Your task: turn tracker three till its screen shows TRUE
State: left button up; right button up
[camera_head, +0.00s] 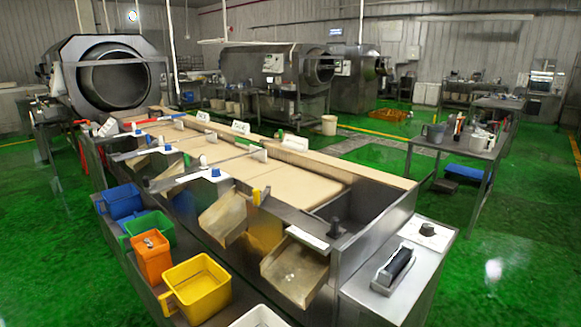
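Nothing in view is legibly marked as tracker three, and I cannot read the word TRUE anywhere. A steel box (400,283) at the front right carries a black ribbed roller (396,267) and a black knob (427,229) on a white plate. I cannot tell whether it is a tracker. Small white signs (240,127) stand along the far side of the long sorting table, with text too small to read. Neither of my grippers is in view.
The long steel table (375,223) with beige belts fills the middle. A yellow bin (197,287), an orange bin (151,257), and green and blue bins line its left side. Large drums (109,79) stand behind. A side table (468,143) is at right. Green floor (510,250) is clear at right.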

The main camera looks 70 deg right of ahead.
aim_at(216, 173)
jog(key=z, duration=0.15)
jog(key=i, duration=3.1)
jog(key=z, duration=3.4)
jog(key=i, duration=0.85)
jog(key=z, duration=0.25)
